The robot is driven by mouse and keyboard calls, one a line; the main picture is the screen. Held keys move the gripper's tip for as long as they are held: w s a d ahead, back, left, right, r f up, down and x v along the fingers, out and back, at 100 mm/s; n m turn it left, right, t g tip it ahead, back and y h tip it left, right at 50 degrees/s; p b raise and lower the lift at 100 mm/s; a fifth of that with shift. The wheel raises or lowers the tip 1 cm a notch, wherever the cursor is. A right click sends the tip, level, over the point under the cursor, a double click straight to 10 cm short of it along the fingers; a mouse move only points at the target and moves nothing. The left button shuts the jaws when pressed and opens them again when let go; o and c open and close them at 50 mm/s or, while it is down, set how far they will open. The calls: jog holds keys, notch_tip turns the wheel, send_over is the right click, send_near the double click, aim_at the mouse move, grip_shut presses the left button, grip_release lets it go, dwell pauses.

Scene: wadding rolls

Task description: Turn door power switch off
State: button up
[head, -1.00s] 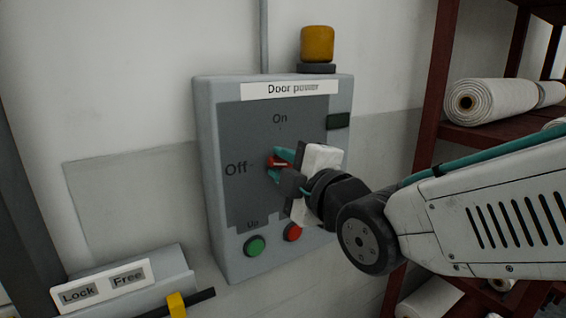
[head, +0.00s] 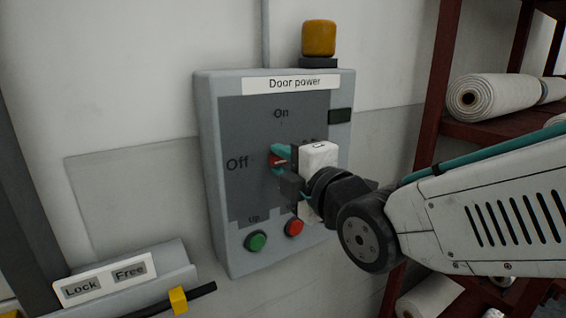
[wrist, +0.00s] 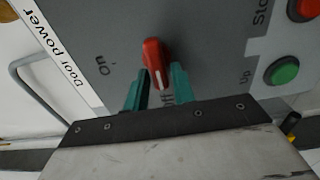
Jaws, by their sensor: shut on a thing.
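The door power switch is a red knob (wrist: 157,62) with a white pointer line, in the middle of a grey panel. In the head view the knob (head: 276,161) shows just right of the word "Off", mostly hidden by my fingers. My gripper (head: 281,160) comes in from the right, its teal fingertips (wrist: 160,82) on either side of the knob, shut on it.
The grey control box (head: 207,120) also bears a green button (head: 256,241) and a red button (head: 294,227) below my gripper. A yellow lamp (head: 318,39) stands on top. A Lock/Free unit (head: 175,262) is at lower left. A dark red rack (head: 433,100) with white rolls (head: 492,98) stands right.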

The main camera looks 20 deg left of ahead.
jog(key=o, duration=0.8)
jog(key=shift+v, duration=3.95)
jog(key=shift+f, duration=0.1)
notch_tip(320, 180, down, 8)
jog(key=d+m+g+h, duration=0.2)
jog(key=m+g+h, duration=0.1)
jog(key=m+h, duration=0.15)
jog(key=s+d+f+m+g+h, duration=0.25)
jog(key=d+f+m+h, duration=0.3)
jog(key=d+m, duration=0.5)
jog(key=s+d+m+g+h, duration=0.1)
jog(key=s+d+m, duration=0.2)
jog(key=d, duration=0.4)
jog(key=s+d+m+g+h, duration=0.1)
jog(key=s+d+m+g, duration=0.1)
jog(key=d+m, duration=0.3)
jog(key=s+d+r+m+g+h, duration=0.1)
jog(key=s+d+m, duration=0.4)
jog(key=d, duration=0.6)
jog(key=shift+s+g+h, duration=0.1)
jog(key=shift+g+h, duration=0.3)
jog(key=shift+g, duration=0.05)
